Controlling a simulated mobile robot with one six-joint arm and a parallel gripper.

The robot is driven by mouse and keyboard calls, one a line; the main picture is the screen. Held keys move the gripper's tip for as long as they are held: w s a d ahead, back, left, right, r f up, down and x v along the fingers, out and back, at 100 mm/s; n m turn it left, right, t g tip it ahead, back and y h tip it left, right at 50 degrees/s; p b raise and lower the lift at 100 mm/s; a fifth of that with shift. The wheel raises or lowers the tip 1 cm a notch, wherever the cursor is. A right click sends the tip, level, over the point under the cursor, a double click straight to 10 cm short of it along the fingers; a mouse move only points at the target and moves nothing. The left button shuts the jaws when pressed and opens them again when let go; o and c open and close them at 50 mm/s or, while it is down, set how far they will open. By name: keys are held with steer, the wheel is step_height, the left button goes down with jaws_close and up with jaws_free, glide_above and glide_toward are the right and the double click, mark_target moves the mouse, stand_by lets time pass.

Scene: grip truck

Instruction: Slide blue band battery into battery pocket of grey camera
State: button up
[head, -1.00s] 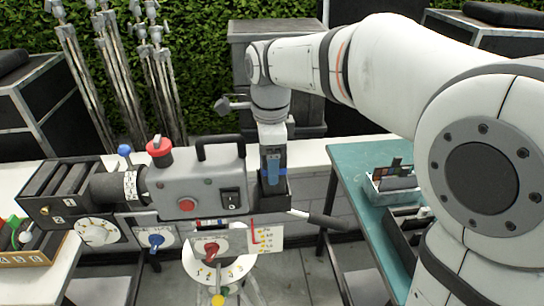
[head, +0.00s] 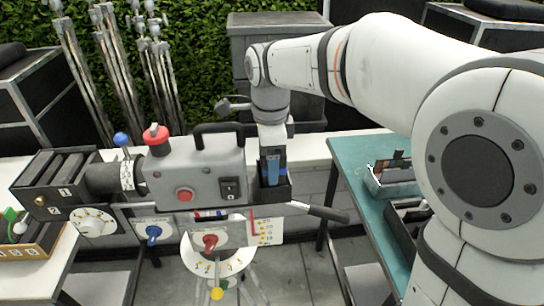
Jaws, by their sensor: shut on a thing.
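The grey camera (head: 205,165) stands in the middle of the head view, with a black lens hood at its left and a black handle on top. At its right end is the black battery pocket (head: 275,192). My gripper (head: 272,160) points down over this pocket and is shut on the blue band battery (head: 273,172). The battery is upright, and its lower end appears to be inside the pocket. How deep it sits is hidden by the pocket wall.
A teal table (head: 352,165) at the right holds a grey tray (head: 393,180) and a dark case (head: 405,225). A white table with a wooden tray (head: 28,243) is at the left. A black pan handle (head: 320,211) sticks out right of the camera. Light stands (head: 112,75) stand behind.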

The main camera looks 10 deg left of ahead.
steer(key=o, duration=1.4)
steer(key=shift+c, duration=0.2)
step_height(320, 180, up, 8)
steer(key=shift+f, duration=0.15)
steer(key=shift+s, duration=0.1)
